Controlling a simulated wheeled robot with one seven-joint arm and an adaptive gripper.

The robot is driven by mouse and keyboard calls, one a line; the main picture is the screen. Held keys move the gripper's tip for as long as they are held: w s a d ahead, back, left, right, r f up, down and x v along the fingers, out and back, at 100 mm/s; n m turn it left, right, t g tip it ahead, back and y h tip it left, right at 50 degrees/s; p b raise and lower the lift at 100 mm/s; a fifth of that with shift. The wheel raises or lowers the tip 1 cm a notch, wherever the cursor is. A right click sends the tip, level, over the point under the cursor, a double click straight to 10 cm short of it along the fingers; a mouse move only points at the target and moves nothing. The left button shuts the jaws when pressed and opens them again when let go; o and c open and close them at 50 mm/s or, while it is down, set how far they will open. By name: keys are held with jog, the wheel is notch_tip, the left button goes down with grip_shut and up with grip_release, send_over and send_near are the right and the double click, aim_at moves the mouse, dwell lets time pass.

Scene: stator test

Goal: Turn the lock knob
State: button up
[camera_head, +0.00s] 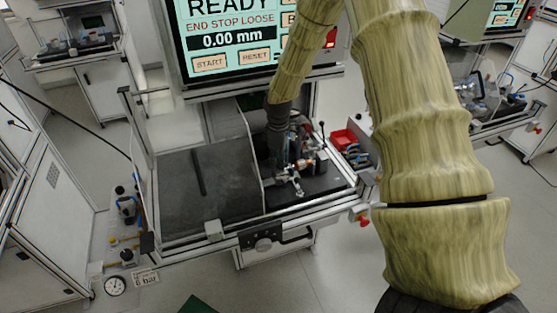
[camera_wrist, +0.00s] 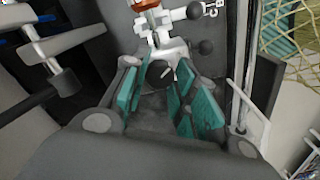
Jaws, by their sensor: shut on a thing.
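In the wrist view, a round black knob (camera_wrist: 161,76) sits at the end of a pale metal fitting (camera_wrist: 168,50). I take it for the lock knob. The teal pads of my gripper (camera_wrist: 158,84) stand on either side of it, shut on it. Its lower part is hidden. In the head view, my gripper (camera_head: 278,138) reaches down into the test station beside the metal fixture (camera_head: 293,179); the knob cannot be made out there.
The station screen (camera_head: 232,32) reads READY, END STOP LOOSE and 0.00 mm. A grey arm-like part (camera_wrist: 70,42) stands at left. A red bin (camera_head: 343,139) is at right.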

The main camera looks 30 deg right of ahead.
jog(key=m, duration=0.4)
jog(key=shift+w+m+b, duration=0.1)
jog(key=shift+m+b, duration=0.2)
jog(key=m, duration=0.3)
jog(key=shift+r+m, duration=0.1)
jog(key=shift+m, duration=0.2)
jog(key=m, duration=0.3)
jog(key=shift+m, duration=0.3)
jog(key=shift+m+b, duration=0.3)
jog(key=shift+m, duration=1.5)
jog(key=o, duration=1.1)
jog(key=shift+c, duration=0.2)
